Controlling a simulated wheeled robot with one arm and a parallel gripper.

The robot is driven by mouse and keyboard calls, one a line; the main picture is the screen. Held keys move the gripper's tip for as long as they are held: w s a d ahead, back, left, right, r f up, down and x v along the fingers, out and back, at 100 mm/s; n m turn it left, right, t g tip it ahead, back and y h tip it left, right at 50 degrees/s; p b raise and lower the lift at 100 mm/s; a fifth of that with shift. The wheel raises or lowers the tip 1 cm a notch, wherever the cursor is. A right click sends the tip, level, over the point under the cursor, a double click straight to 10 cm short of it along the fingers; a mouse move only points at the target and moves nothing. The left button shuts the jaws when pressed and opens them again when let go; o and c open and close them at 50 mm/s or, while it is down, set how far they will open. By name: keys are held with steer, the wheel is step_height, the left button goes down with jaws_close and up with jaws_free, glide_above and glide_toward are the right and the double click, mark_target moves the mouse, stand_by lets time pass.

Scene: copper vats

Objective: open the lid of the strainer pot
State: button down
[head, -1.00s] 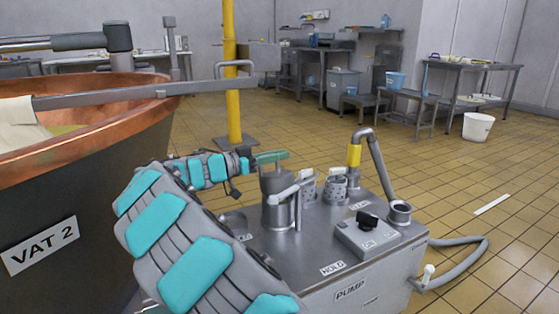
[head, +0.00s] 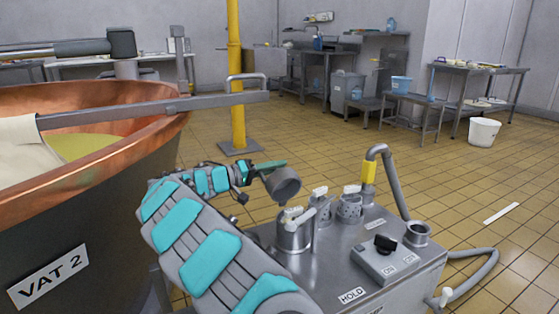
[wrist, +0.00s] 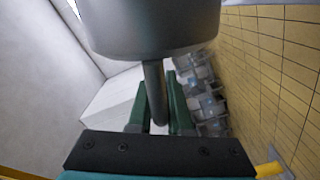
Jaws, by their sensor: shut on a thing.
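The strainer pot (head: 293,238) is a grey metal cylinder on top of the pump unit. Its lid (head: 284,187), a grey metal cap, is tilted up above the pot's mouth. I cannot tell whether its lower edge still touches the pot. My gripper (head: 272,165) has its green fingers at the lid's upper left side. In the wrist view, my gripper (wrist: 156,110) is shut on a grey rod, the lid's handle (wrist: 154,88). The lid (wrist: 150,28) fills the top of that view. The pot's mouth is partly hidden by a pale clamp handle (head: 300,216).
The pump unit (head: 405,290) also carries small perforated strainers (head: 349,208), a black switch knob (head: 385,243) and a pipe with a yellow band (head: 369,173). A copper vat (head: 100,150) stands left. A yellow post (head: 237,90) rises behind. Tiled floor at right is mostly clear.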

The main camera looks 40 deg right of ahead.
steer(key=w+f+n, duration=0.3)
steer(key=f+n, duration=0.2)
steer(key=shift+w+d+f+p, duration=0.2)
steer(key=shift+w+d+p, duration=0.1)
steer(key=shift+d+p, duration=0.15)
stand_by(0.4)
steer(key=c, duration=0.9)
jaws_free()
steer(key=shift+r, duration=0.15)
